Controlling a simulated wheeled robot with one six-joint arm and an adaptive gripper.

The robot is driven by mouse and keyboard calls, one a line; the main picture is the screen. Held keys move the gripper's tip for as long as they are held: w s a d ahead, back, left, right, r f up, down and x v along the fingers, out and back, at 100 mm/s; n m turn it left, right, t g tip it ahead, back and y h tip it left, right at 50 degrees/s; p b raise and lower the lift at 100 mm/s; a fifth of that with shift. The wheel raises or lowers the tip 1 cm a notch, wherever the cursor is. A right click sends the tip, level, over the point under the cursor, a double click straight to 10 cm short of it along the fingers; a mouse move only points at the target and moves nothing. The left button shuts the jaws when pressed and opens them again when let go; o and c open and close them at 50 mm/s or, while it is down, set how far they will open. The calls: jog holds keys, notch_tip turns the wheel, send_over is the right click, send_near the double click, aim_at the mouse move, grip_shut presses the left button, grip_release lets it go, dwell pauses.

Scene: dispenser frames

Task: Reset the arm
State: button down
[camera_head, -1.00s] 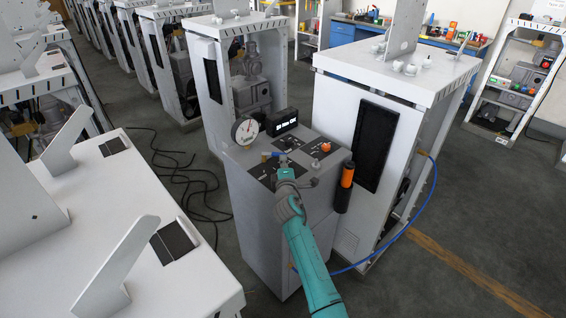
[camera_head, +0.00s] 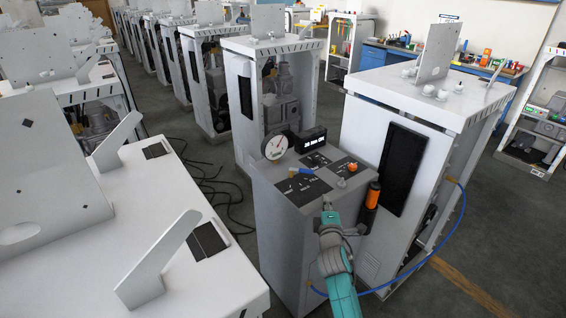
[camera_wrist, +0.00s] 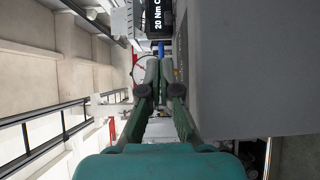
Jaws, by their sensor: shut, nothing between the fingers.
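My gripper (camera_head: 328,206) is at the end of my teal arm, in front of the near edge of the grey control stand (camera_head: 278,215). In the wrist view my gripper (camera_wrist: 160,66) has its fingers together, with nothing between them. The stand's top panel carries a blue lever (camera_head: 300,171), an orange knob (camera_head: 352,167), a round gauge (camera_head: 274,146) and a black display (camera_head: 310,140). My gripper appears apart from the lever and knob. The display also shows in the wrist view (camera_wrist: 160,18), sideways and partly cut off.
An orange-handled tool (camera_head: 373,195) sits at the stand's right side. A white table (camera_head: 180,225) is at the left. Black cables (camera_head: 215,190) lie on the floor.

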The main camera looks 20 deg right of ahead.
jog(key=s+a+f+m+y, duration=0.2)
jog(key=s+a+f, duration=0.25)
jog(key=s, duration=0.45)
jog(key=s+a+f+m+y, duration=0.1)
jog(key=s+a+f, duration=0.35)
jog(key=s, duration=0.45)
jog(key=s+a+f+m+y, duration=0.25)
jog(key=s+a, duration=0.25)
jog(key=s, duration=0.4)
jog(key=s+a+r+m, duration=0.2)
jog(key=s+r, duration=0.1)
jog(key=s, duration=0.6)
jog(key=s+a+r+m+g+y, duration=0.1)
jog(key=s+a+r+m, duration=0.1)
jog(key=s, duration=0.8)
jog(key=s+a+r+m+y, duration=0.1)
jog(key=s+a+r+m, duration=0.1)
jog(key=s+r, duration=0.3)
jog(key=s+m, duration=0.1)
jog(key=s, duration=0.3)
jog(key=shift+s+a+r+m+g, duration=0.15)
jog(key=shift+m+g, duration=0.15)
jog(key=shift+m, duration=0.05)
